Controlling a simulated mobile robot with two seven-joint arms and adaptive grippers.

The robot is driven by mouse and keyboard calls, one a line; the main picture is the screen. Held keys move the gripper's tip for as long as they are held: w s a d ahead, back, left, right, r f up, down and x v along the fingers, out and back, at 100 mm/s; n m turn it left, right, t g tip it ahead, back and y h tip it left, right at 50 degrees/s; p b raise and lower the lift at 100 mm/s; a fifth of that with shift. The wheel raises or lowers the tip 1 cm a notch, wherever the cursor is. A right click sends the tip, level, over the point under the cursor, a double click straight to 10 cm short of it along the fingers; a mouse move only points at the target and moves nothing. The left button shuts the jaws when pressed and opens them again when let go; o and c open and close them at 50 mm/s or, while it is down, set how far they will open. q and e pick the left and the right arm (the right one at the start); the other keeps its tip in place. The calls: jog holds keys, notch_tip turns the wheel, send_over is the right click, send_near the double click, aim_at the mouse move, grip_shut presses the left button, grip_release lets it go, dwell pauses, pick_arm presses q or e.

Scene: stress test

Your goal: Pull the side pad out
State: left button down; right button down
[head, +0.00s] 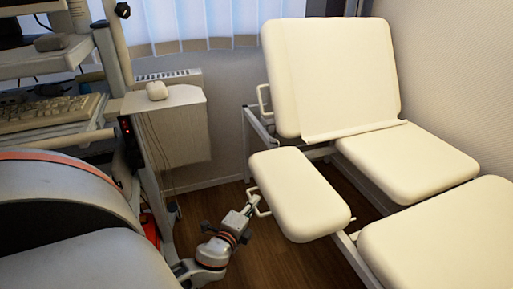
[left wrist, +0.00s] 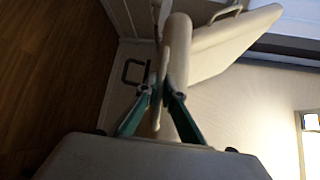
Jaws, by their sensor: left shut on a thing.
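The side pad (head: 298,195) is a cream cushion sticking out from the left side of the couch, beside the backrest (head: 335,75). A thin pale handle (head: 262,212) is on its left edge. My left gripper (head: 251,203) comes up from the lower left and is shut on this handle. In the left wrist view, the teal fingers of my left gripper (left wrist: 162,93) close on a narrow pale bar, with the cream side pad (left wrist: 180,50) just beyond. The gripper hides part of the handle. My right gripper is not in view.
The couch's seat sections (head: 408,160) lie right of the side pad. A cart (head: 160,125) with shelves and a keyboard (head: 50,113) stands at the left. Some wooden floor (head: 270,262) is clear below the pad.

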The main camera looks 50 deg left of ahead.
pick_arm(q)
jog(key=c, duration=2.2)
grip_release()
jog(key=shift+o, duration=0.2)
jog(key=shift+s, duration=0.1)
jog(key=v, duration=1.2)
